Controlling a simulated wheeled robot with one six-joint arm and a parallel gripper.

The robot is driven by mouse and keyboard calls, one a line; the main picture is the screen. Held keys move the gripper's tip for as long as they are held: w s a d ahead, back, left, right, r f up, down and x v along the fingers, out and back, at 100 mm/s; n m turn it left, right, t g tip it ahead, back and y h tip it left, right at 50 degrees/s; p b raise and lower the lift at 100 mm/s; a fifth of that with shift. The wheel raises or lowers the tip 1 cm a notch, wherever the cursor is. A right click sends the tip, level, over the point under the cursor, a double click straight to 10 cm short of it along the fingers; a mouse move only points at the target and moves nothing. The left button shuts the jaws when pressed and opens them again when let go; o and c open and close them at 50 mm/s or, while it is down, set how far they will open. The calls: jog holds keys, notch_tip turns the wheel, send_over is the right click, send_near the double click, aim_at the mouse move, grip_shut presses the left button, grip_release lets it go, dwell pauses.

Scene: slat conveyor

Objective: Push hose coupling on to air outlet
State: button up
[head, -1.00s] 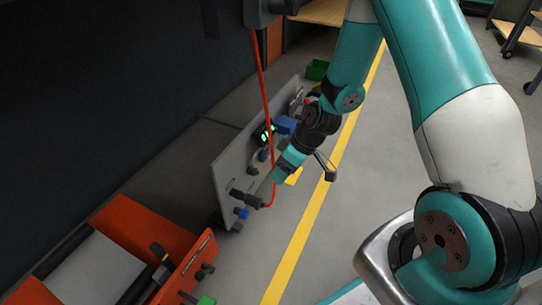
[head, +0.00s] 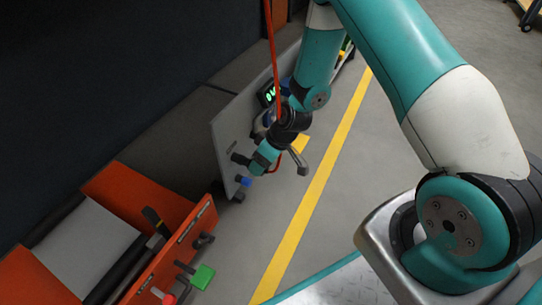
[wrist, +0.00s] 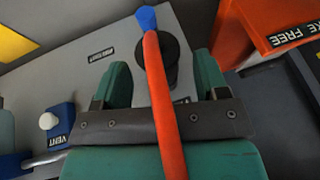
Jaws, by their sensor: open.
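The red hose (head: 272,60) hangs from above, passes behind my arm and curves back by my gripper (head: 258,163). In the wrist view my gripper (wrist: 158,78) is open, its two teal fingers apart. The hose (wrist: 165,100) runs between them and ends at a blue piece (wrist: 147,18). A black round fitting (wrist: 172,60) sits behind the hose, between the fingertips. In the head view a dark fitting (head: 240,159) sticks out of the grey panel (head: 228,128) beside my fingertips. I cannot tell which part is the coupling and which the outlet.
A blue box labelled VENT with a white knob (wrist: 47,122) is left on the panel. A blue part (head: 243,181) sits below the dark fitting. An orange cabinet (head: 185,240) stands close at the near end. The floor by the yellow line (head: 310,200) is clear.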

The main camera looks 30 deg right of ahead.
jog(key=shift+b+x, duration=0.3)
jog(key=shift+x, duration=0.75)
jog(key=c, duration=1)
jog(key=shift+s+d, duration=0.1)
jog(key=shift+s, duration=0.05)
jog(key=shift+s+d+p, duration=0.3)
jog(key=shift+s+d, duration=0.25)
jog(key=shift+s, duration=0.2)
jog(key=shift+s+d+p, duration=0.3)
jog(key=shift+s+d, duration=0.25)
jog(key=shift+s, duration=0.25)
jog(key=w+d+p, duration=0.1)
jog(key=d+p, duration=0.3)
jog(key=d, duration=0.9)
jog(key=w+a+b, duration=0.2)
jog(key=w+a, duration=0.3)
jog(key=w, duration=0.1)
jog(key=shift+w, duration=0.35)
